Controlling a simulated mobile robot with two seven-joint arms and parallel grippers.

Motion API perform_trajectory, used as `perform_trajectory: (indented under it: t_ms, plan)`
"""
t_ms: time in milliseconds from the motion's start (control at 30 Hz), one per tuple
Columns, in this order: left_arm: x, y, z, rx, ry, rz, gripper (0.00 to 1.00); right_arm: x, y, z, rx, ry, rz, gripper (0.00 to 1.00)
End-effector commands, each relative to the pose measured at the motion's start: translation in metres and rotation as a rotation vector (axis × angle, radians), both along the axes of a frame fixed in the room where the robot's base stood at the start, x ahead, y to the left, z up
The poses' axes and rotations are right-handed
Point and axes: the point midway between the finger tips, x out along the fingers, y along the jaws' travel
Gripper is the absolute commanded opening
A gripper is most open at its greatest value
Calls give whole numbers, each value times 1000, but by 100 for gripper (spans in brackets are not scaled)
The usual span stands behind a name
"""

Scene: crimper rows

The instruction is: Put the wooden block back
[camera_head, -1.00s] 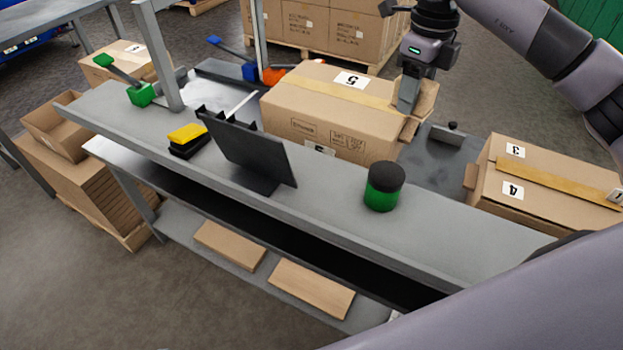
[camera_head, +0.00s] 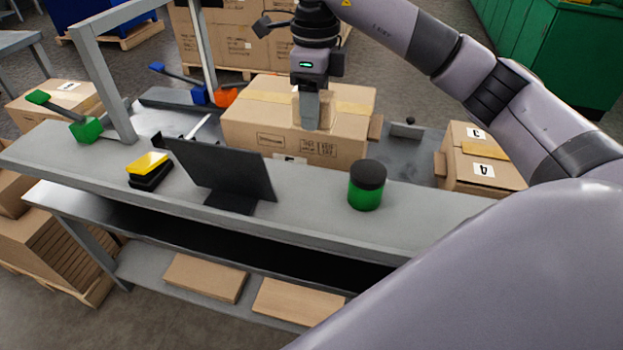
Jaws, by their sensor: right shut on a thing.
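Two flat wooden-looking boards lie on the lower shelf, a left one (camera_head: 205,277) and a right one (camera_head: 298,301). My left gripper is not in view.
On the grey bench (camera_head: 300,211) stand a green jar with a black lid (camera_head: 366,186), a dark tilted panel (camera_head: 222,172) and a yellow-black item (camera_head: 149,170). Bench space beside the jar is clear.

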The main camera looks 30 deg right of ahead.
Motion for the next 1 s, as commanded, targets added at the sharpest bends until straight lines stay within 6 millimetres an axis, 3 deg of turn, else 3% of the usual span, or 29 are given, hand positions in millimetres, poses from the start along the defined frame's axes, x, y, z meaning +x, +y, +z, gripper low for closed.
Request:
perform_trajectory:
  t_ms: [33, 100, 400, 667, 900, 1000]
  plan:
    - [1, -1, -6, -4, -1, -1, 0, -1, 1, -18, 2, 3, 1, 27]
    - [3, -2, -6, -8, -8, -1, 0, -1, 1, -35, 3, 4, 2, 27]
    - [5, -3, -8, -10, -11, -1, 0, -1, 0, -98, 0, 1, 0, 27]
    - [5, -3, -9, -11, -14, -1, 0, 0, 0, -117, 0, 0, 0, 27]
    - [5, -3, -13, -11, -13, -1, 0, 0, 0, -151, 1, 1, -1, 27]
    - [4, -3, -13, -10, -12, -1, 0, 0, 0, -152, 1, -2, 0, 27]
